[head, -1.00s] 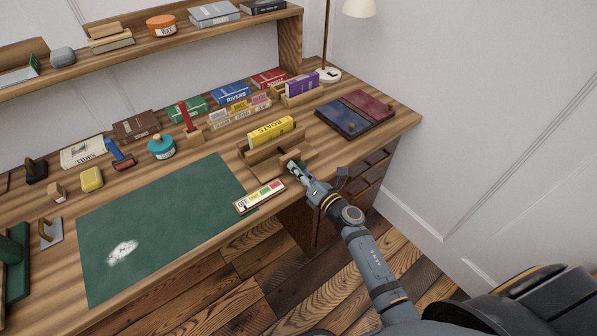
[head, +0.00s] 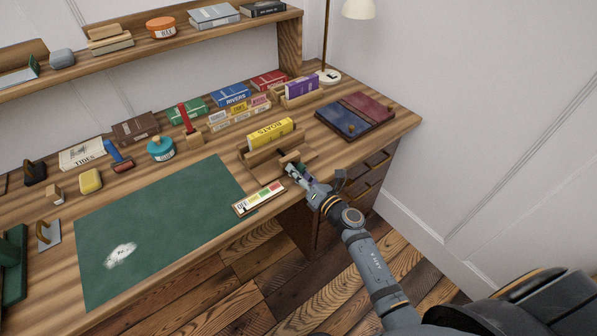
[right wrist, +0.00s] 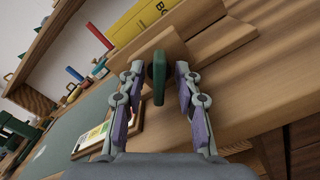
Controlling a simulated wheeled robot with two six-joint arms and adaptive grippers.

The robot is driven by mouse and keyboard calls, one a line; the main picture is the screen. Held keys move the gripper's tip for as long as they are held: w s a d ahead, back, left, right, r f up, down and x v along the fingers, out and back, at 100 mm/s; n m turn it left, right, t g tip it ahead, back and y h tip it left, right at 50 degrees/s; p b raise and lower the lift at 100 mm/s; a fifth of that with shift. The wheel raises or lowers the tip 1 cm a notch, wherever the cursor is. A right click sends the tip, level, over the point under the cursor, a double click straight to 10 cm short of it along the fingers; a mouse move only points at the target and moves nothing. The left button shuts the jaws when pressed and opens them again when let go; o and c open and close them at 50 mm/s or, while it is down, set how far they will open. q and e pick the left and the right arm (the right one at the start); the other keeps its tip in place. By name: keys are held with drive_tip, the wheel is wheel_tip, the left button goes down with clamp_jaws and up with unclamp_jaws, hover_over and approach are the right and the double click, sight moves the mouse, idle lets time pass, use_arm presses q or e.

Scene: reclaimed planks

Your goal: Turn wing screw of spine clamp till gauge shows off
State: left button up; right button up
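The spine clamp (head: 262,168) is a wooden block press near the desk's front right, with the yellow book BOATS (head: 270,131) standing in it. It also shows in the right wrist view (right wrist: 215,48). The wing screw (right wrist: 159,76) is a dark green flat tab at the clamp's front. My right gripper (right wrist: 160,80) is open, its fingers on either side of the tab with a gap visible on both sides. The gauge (head: 258,198) is a strip with white, yellow, green and red areas lying in front of the clamp; its pointer is too small to read. My left gripper is out of view.
A green mat (head: 165,225) covers the desk left of the gauge. Blue and red books (head: 355,114) lie right of the clamp. A purple book (head: 301,86) and a lamp (head: 329,75) stand behind. A teal tin (head: 161,148) is further left.

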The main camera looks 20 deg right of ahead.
drive_tip(key=shift+s+d, duration=0.1)
drive_tip(key=shift+s, duration=0.2)
drive_tip(key=v, duration=1.1)
drive_tip(key=shift+s, duration=0.25)
drive_tip(key=shift+r, duration=0.1)
idle(0.6)
